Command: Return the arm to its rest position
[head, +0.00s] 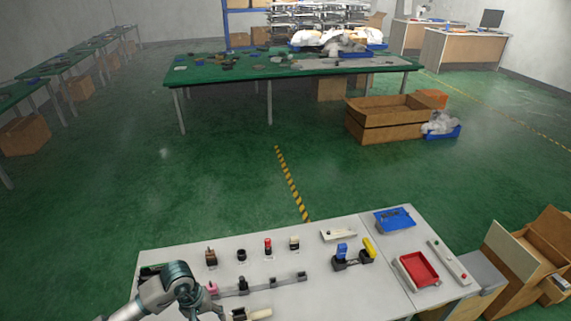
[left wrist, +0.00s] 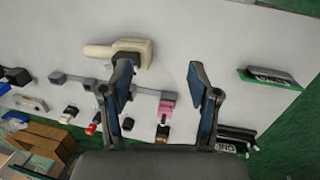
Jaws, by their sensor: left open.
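My left arm (head: 172,287) comes in from the lower left over the front left part of the light grey table (head: 345,298). In the left wrist view my left gripper (left wrist: 160,72) is open, its two fingers apart with nothing between the tips. A cream-handled lever (left wrist: 120,50) lies close beyond the left finger. A pink block (left wrist: 167,107) shows between the fingers, farther down the picture; in the head view the pink piece (head: 213,289) is just right of my wrist. My right gripper is in neither view.
Several upright levers, one red-topped (head: 267,245), stand along the table's back. A blue-and-yellow lever fixture (head: 352,256), a red tray (head: 416,268) and a blue tray (head: 395,220) sit to the right. Cardboard boxes (head: 520,265) stand beyond the table's right edge.

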